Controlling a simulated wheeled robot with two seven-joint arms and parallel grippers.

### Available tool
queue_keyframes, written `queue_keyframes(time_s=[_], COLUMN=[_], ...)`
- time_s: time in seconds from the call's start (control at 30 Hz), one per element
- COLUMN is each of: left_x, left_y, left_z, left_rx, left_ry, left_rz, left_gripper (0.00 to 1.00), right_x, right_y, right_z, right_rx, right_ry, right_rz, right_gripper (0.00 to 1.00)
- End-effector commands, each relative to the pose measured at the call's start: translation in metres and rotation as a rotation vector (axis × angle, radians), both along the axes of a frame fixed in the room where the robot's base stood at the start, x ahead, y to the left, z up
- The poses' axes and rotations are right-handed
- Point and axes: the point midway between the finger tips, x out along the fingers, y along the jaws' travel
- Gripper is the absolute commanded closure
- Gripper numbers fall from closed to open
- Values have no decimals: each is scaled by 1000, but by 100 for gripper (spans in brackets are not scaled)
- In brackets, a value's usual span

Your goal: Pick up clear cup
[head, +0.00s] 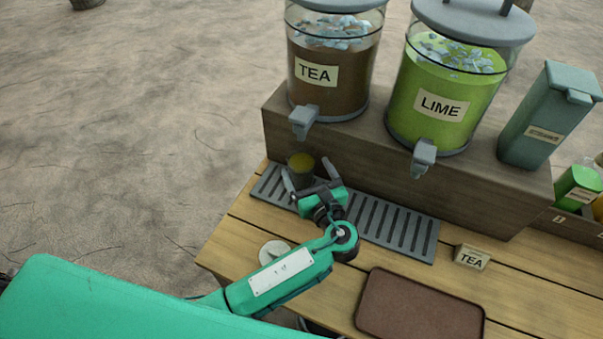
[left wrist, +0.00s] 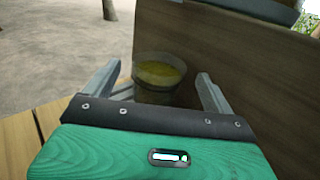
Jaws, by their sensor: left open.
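The clear cup (head: 301,167) stands on the grey slotted drip tray (head: 398,230) below the tea dispenser's spout. Yellowish-brown content shows inside it. My left gripper (head: 308,181) is open, with its fingers around the near sides of the cup. In the left wrist view the cup (left wrist: 158,80) stands between the two open fingers (left wrist: 158,90), with a gap on each side. The cup's lower part is hidden behind the gripper body. My right gripper is not in view.
The tea dispenser (head: 335,75) and lime dispenser (head: 447,90) stand on a wooden riser (head: 400,165) behind the cup. A brown tray (head: 420,305), a small tea sign (head: 471,257) and a pale round disc (head: 273,250) are on the table.

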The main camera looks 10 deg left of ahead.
Motion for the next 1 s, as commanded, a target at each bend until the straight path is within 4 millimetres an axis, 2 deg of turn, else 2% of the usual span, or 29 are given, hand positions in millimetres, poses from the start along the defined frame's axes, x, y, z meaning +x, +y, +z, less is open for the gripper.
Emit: queue_keyframes(time_s=[0.17,0.4,0.8,0.83,1.0], left_x=[22,24,24,24,24], left_y=[15,17,16,16,16], left_z=[-2,-3,-2,-2,-2], left_rx=[3,0,1,1,1], left_ry=[-1,1,-1,-1,-1], left_rz=[0,-1,-1,-1,-1], left_gripper=[13,13,91,95,95], right_x=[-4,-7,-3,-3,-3], right_y=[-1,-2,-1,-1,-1], right_z=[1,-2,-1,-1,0], right_rx=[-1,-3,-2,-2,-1], right_ry=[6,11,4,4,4], right_rz=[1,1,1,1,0], right_gripper=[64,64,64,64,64])
